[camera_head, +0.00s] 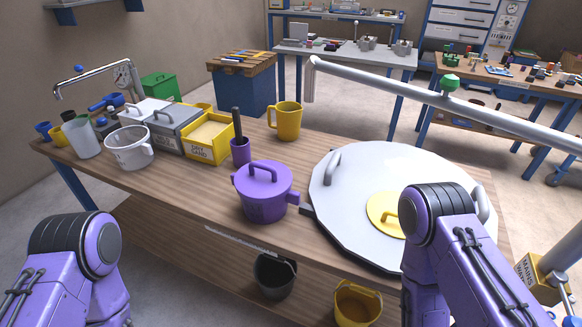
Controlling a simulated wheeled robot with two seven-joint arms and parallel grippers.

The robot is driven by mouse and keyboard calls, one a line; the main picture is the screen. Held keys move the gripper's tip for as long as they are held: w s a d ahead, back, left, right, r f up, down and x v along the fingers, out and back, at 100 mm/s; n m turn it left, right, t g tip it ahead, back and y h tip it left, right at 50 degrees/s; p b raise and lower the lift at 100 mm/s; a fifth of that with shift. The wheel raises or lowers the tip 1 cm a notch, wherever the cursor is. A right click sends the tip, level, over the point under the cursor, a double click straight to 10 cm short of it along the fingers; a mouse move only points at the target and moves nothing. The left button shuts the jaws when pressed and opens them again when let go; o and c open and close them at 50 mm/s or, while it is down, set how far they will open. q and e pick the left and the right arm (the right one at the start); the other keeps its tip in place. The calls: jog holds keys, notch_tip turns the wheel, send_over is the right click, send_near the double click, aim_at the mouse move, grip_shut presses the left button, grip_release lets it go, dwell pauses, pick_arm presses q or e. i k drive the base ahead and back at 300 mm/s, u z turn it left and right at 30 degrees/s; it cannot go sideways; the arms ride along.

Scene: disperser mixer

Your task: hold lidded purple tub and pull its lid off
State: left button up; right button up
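The lidded purple tub (263,199) stands upright on the wooden workbench (200,205), near its front edge and left of the large grey disc. Its purple lid (263,175) is seated on top, with a raised loop handle (266,168). Side grips show at the tub's left and right. Only the purple links of my two arms show, one at the lower left and one at the lower right. Neither gripper is in view, and no gripper touches the tub.
A large grey disc (345,215) with a yellow handled plate (377,213) lies right of the tub. A pipe (400,85) crosses above the disc.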

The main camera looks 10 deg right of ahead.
aim_at(260, 180)
jog(key=k, duration=0.3)
jog(key=u, duration=1.55)
jog(key=i, duration=1.25)
jog(key=z, duration=0.65)
